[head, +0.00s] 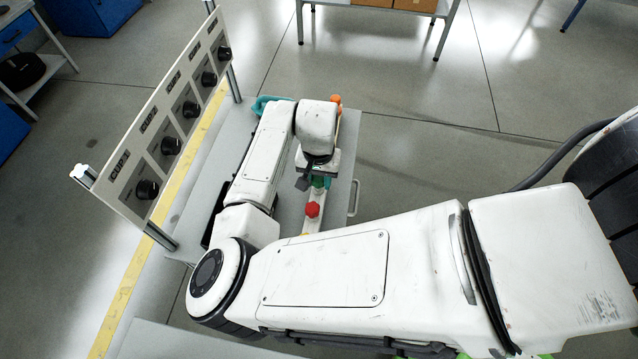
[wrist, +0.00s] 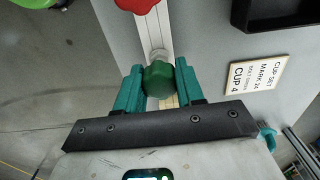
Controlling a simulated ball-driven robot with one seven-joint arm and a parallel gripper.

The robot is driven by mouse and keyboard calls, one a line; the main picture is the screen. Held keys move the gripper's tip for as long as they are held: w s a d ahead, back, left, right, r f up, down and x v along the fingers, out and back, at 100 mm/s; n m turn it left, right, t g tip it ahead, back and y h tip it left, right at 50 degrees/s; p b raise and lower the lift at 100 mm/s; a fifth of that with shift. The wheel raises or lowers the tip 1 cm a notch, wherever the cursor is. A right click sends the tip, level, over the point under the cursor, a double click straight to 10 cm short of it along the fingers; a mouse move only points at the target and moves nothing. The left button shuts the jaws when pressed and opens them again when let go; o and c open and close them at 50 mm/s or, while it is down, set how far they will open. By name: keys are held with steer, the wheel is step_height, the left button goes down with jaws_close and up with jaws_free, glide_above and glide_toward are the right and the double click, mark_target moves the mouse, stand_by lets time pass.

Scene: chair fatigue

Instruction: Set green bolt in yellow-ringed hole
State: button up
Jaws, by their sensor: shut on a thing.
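My gripper (head: 318,180) is over the pale bar on the workbench in the head view. In the wrist view its teal fingers (wrist: 159,74) are shut on the green bolt (wrist: 158,82), one on each side of its head. The bolt's green also shows in the head view (head: 320,183). A pale round part shows just beyond the bolt head; I cannot tell whether it is a hole or a shank. A small yellow patch (head: 304,235) shows on the bar beside my arm. I cannot tell whether it is the ring; the hole itself is not clearly visible.
A red bolt head (head: 312,209) stands on the bar near my gripper. A black tray (wrist: 275,12) and a cup sign (wrist: 255,74) lie beside the bar. Orange pieces (head: 336,100) sit at the far end. A knob panel (head: 160,125) rises along the left.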

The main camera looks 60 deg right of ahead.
steer(key=shift+r+p, duration=2.25)
steer(key=shift+r, duration=0.25)
steer(key=shift+r+p, duration=1.9)
steer(key=shift+r, duration=0.1)
